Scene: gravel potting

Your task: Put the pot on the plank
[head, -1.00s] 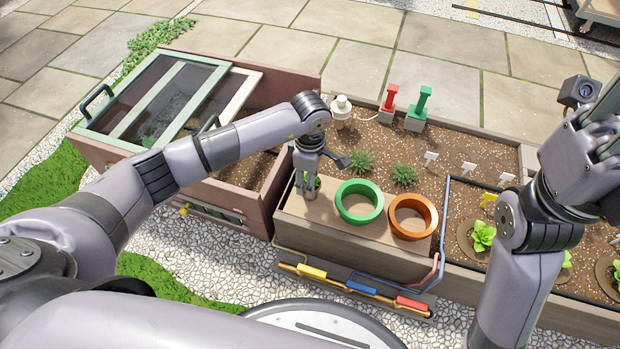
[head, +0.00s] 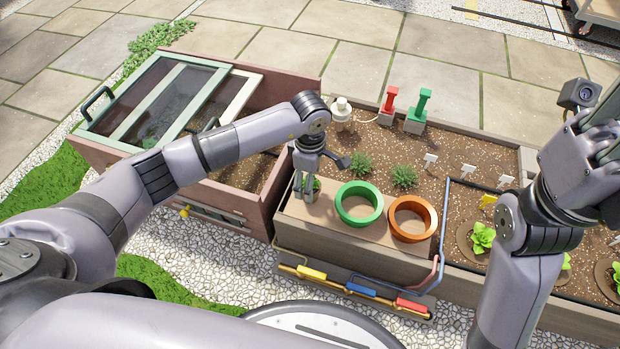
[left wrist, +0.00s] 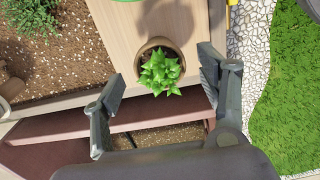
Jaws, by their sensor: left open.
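A small brown pot (left wrist: 168,44) with a spiky green plant stands upright on the wooden plank (left wrist: 120,22), near the plank's end, in the left wrist view. In the head view the plank (head: 327,222) lies across the planter box, and the plant (head: 316,185) shows partly behind my left gripper (head: 306,190). My left gripper is open, with one finger on either side of the pot; in the left wrist view gaps show between the fingers and the pot. My right gripper (head: 604,140) is raised at the right edge, away from the plank; its fingers are unclear.
A green ring (head: 359,221) and an orange ring (head: 430,234) sit on the plank right of the pot. A cold frame (head: 175,120) stands to the left.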

